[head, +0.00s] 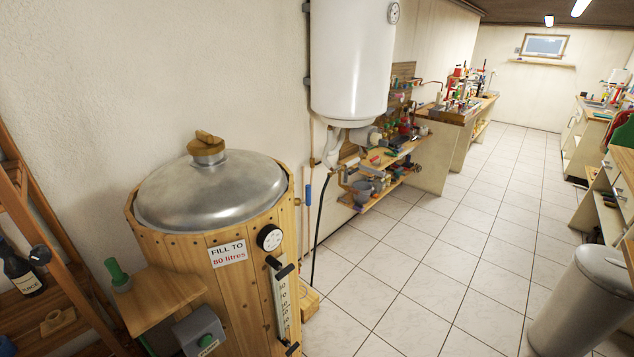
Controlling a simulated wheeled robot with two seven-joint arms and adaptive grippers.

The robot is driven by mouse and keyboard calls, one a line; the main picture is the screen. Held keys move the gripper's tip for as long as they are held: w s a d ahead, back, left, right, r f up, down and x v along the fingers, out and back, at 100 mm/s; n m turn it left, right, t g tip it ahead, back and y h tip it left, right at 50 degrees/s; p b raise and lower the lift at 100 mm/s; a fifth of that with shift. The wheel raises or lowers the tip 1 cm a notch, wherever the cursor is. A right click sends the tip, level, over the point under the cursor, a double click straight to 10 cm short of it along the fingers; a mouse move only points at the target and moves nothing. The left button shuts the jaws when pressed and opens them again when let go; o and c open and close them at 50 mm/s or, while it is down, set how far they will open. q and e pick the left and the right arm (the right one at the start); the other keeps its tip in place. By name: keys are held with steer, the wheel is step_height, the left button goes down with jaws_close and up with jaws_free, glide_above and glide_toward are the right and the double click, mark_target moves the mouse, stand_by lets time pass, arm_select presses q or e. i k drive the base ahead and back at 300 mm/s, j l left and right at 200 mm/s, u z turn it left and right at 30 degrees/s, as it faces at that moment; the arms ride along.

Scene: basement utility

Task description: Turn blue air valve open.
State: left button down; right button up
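I cannot pick out a blue air valve for certain. Small coloured fittings, too small to tell apart, crowd the wall shelf (385,158) below the white water tank (350,62). A slim upright blue piece (308,196) shows against the wall just right of the wooden barrel (243,290); I cannot tell what it is. A bit of blue (6,346) also shows at the bottom left edge, mostly cut off. Neither of my grippers shows in the head view.
A wooden rack (45,225) stands at left. A grey bin (580,305) stands at lower right. Workbenches line both sides farther back. The tiled floor (440,255) between is clear.

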mark_target(308, 201)
steer(key=i+l+u, duration=0.2)
steer(key=i+l, duration=0.2)
steer(key=l, duration=0.25)
steer(key=i+l+u, duration=0.25)
steer(key=l, duration=0.4)
steer(key=i+l+u, duration=0.1)
steer(key=i+l, duration=0.15)
steer(key=l, duration=0.15)
steer(key=i+l+u, duration=0.1)
steer(key=l, duration=0.25)
steer(key=i+l+u, duration=0.1)
steer(key=l, duration=0.3)
steer(key=i+l+u, duration=0.1)
steer(key=l, duration=0.3)
steer(key=l+u, duration=0.3)
steer(key=l, duration=1)
steer(key=k+l, duration=0.15)
steer(key=l, duration=0.2)
steer(key=k+j, duration=0.15)
